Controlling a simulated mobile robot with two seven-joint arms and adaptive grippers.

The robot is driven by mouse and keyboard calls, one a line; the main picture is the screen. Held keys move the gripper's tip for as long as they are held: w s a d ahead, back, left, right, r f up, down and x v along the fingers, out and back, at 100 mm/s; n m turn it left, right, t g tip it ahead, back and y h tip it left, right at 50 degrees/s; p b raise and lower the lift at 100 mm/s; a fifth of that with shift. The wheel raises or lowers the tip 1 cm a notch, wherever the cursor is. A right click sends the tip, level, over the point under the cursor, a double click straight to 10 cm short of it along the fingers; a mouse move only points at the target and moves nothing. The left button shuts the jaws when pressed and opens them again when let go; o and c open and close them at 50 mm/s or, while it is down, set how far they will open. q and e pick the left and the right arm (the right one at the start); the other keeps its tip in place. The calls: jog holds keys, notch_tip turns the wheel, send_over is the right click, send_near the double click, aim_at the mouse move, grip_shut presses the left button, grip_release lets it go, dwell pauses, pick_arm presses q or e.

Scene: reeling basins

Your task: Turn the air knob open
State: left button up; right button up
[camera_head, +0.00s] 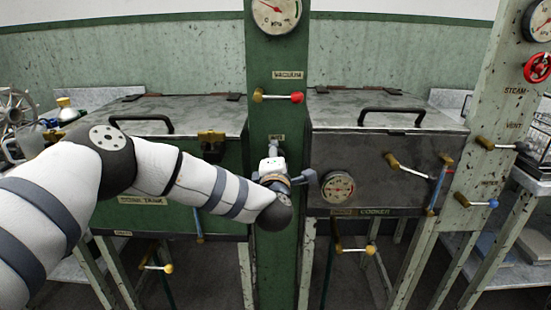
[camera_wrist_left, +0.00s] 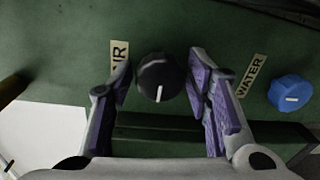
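The air knob (camera_wrist_left: 158,76) is a round black knob on a green panel in the left wrist view. Its white mark points down in that picture. A label partly covered by a finger, ending in "IR" (camera_wrist_left: 119,54), sits to its left. My left gripper (camera_wrist_left: 160,74) is open, with one finger on each side of the knob and a gap showing on both sides. In the head view my left gripper (camera_head: 274,150) is at the green column (camera_head: 277,108), and it and my arm hide the knob there. My right gripper is in neither view.
A blue knob (camera_wrist_left: 290,92) beside a "WATER" label (camera_wrist_left: 252,76) is right of the air knob. In the head view, a red-tipped vacuum handle (camera_head: 297,97) is above my gripper. A gauge (camera_head: 338,187) on the cooker basin (camera_head: 383,160) is close on the right.

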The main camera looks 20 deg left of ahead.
pick_arm(q)
jog(key=v, duration=1.2)
jog(key=s+d+f+m+g+h+p, duration=0.1)
jog(key=s+d+f+m+g+h, duration=0.25)
jog(key=s+f+m, duration=0.55)
jog(key=s+d+f+m+g+h, duration=0.2)
jog(key=s+f+m+g+h, duration=0.25)
jog(key=s+f, duration=0.8)
jog(key=s+a+f+m+g+y, duration=0.1)
jog(key=s+a+f+m+g, duration=0.2)
jog(key=s, duration=1.1)
jog(key=s+a+f+m+g+y+p, duration=0.1)
jog(key=s+a+m+g, duration=0.5)
jog(key=s, duration=0.8)
jog(key=a+f+g+y, duration=0.1)
jog(key=a+f+g, duration=0.1)
jog(key=shift+s+a, duration=0.3)
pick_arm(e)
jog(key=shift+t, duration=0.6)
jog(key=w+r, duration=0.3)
